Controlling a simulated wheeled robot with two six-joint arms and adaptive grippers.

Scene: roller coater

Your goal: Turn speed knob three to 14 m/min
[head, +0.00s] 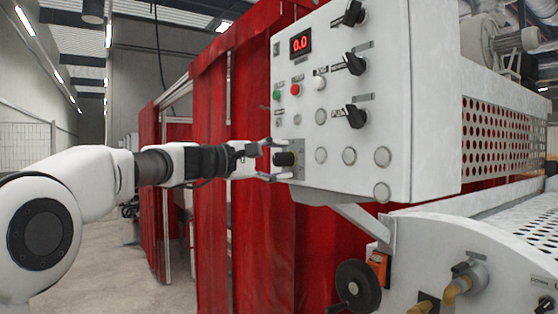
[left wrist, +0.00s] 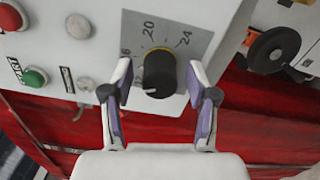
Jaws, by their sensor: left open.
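A round black knob (head: 285,158) sits low on the left of the white control panel's front. A pale mark shows on the knob's lower left edge there. My left gripper (head: 280,160) is open, its fingers on opposite sides of the knob with small gaps visible in the left wrist view (left wrist: 160,82). The scale around 14 is hidden or out of view. My right gripper is not in view.
The white control panel (head: 345,100) also carries a red display (head: 300,42) reading 0.0, several black switches, a red button (head: 295,90) and a green button (head: 277,96). Red curtains (head: 240,240) hang behind. A black handwheel (head: 357,286) is below right.

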